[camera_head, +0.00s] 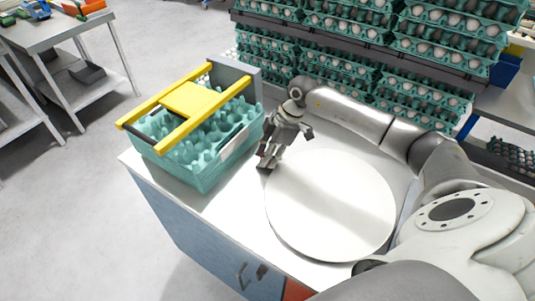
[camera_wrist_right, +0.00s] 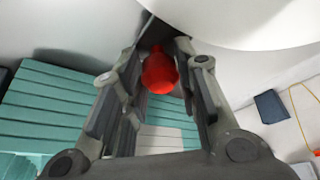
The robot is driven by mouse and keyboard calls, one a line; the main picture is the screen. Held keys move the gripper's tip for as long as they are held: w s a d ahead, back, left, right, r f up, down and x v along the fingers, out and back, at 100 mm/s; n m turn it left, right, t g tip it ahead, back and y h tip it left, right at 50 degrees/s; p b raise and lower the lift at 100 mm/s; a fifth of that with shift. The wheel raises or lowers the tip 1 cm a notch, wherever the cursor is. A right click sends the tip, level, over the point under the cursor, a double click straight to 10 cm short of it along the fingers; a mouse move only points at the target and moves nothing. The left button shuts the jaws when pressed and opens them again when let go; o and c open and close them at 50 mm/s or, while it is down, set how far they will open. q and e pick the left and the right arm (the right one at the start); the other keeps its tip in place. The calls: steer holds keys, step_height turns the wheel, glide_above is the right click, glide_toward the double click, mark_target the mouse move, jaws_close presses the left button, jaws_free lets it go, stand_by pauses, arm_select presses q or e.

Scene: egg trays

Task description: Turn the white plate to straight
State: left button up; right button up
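The round white plate (camera_head: 335,205) lies flat on the white worktop in the head view. A pale rounded surface that looks like the plate's edge (camera_wrist_right: 240,15) shows at the top of the wrist view. My right gripper (camera_head: 269,156) is just past the plate's upper left edge, between the plate and the teal crate. In the wrist view its fingers (camera_wrist_right: 160,85) stand apart. A rounded red piece (camera_wrist_right: 160,72) shows between them, with narrow gaps on both sides. I cannot tell whether it joins the plate. My left gripper is out of view.
A teal crate (camera_head: 180,165) with a yellow handle frame (camera_head: 195,98) stands left of the plate. Racks of teal egg trays (camera_head: 440,45) stand behind the worktop (camera_head: 235,205). A grey side table (camera_head: 55,30) stands at the upper left.

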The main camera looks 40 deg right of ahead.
jaws_close()
steer(key=shift+a, duration=0.1)
